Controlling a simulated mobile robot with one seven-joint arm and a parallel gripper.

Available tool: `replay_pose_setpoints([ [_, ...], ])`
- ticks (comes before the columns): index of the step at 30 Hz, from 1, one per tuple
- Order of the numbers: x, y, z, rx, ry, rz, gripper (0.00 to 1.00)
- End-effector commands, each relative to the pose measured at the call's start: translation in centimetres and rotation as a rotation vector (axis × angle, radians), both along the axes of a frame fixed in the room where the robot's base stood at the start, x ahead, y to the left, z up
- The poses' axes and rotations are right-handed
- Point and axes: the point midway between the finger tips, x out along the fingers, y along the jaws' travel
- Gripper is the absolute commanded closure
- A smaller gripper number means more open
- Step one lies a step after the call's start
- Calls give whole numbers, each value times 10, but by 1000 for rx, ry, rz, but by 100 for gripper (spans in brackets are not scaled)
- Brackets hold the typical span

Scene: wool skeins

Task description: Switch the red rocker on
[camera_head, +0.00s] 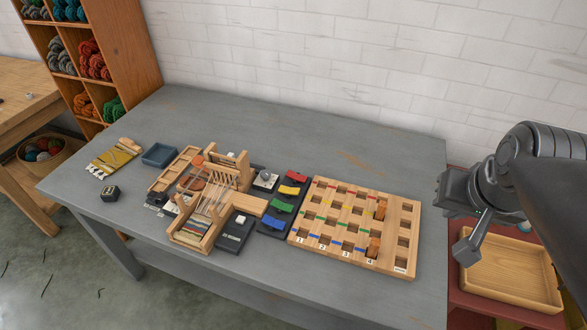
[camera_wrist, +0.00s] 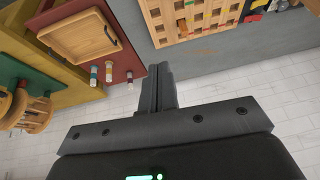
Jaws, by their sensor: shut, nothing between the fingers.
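The red rocker (camera_head: 295,177) is the farthest of a column of coloured rockers on a dark base in the middle of the table, in the head view. Below it are a yellow rocker (camera_head: 289,190), a green rocker (camera_head: 282,207) and a blue rocker (camera_head: 272,223). The frames are too small to tell which way the red rocker is tipped. My gripper (camera_head: 462,252) is at the right, past the table's right edge and well apart from the rockers. In the wrist view my gripper (camera_wrist: 158,80) is shut and empty.
A wooden slotted board (camera_head: 412,215) with pegs lies right of the rockers. A small loom (camera_head: 195,233) and a dark box with a white button (camera_head: 235,232) stand left. A wooden tray (camera_head: 510,272) lies on a red surface below my arm. The table's back right is clear.

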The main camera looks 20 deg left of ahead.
Motion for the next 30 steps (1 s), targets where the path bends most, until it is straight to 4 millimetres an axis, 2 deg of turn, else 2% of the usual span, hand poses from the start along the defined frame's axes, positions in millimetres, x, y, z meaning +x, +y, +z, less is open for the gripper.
replay_pose_setpoints([
  [6, 49, 29, 8, 42, 50, 17, 100],
  [14, 105, 71, 7, 89, 109, 32, 100],
  [23, 166, 127, -9, 137, 182, 47, 100],
  [30, 209, 179, -35, 171, 244, 57, 100],
])
